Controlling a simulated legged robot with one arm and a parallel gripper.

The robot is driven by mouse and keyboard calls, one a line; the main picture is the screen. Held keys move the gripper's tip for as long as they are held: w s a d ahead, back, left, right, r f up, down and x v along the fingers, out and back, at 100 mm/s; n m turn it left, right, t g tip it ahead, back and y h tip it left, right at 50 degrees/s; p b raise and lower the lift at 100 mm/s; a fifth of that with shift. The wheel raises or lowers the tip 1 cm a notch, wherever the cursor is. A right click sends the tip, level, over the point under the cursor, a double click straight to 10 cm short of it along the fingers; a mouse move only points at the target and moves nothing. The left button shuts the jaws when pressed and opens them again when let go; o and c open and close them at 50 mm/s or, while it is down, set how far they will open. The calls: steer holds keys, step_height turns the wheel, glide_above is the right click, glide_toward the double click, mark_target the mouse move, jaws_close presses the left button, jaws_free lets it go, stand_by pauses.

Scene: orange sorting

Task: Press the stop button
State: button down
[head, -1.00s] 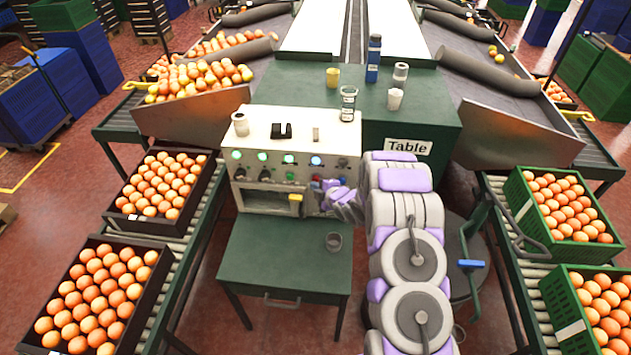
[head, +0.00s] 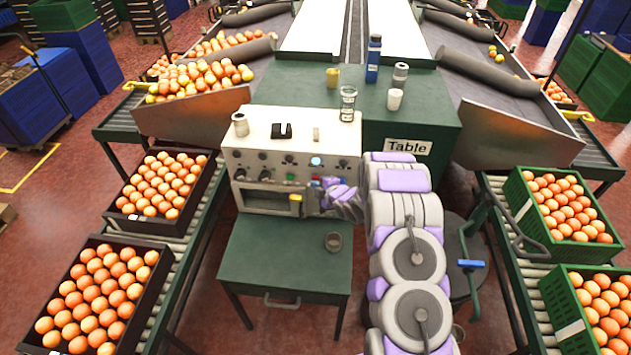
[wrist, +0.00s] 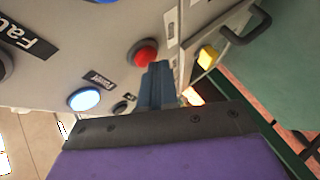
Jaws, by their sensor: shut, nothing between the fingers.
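The control panel (head: 270,160) is a pale box with knobs and lamps, standing at the front of the green table. In the wrist view a round red button (wrist: 143,53) sits on its face; which button is the stop button is not readable. My gripper (wrist: 158,68) is shut and empty, its fingertips at the lower right edge of the red button. I cannot tell whether they touch it. In the head view my gripper is small beside the panel's lower right, partly hidden by my arm. A lit blue-white lamp (wrist: 84,99) is left of the fingers.
A yellow part (wrist: 207,56) and a dark handle (wrist: 248,24) are close to the right of my fingers. Cups and a blue bottle (head: 373,58) stand on the green table (head: 290,85). Orange crates line conveyors on both sides.

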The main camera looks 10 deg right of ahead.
stand_by(0.6)
steer(key=shift+s+a+b, duration=0.25)
steer(key=shift+s+b, duration=0.25)
steer(key=shift+s, duration=0.3)
steer(key=shift+s, duration=0.1)
steer(key=s+b, duration=0.1)
steer(key=s+a, duration=0.1)
steer(key=s, duration=0.1)
steer(key=s+b, duration=0.1)
steer(key=shift+s+a+b, duration=0.3)
steer(key=shift+r, duration=0.1)
stand_by(0.4)
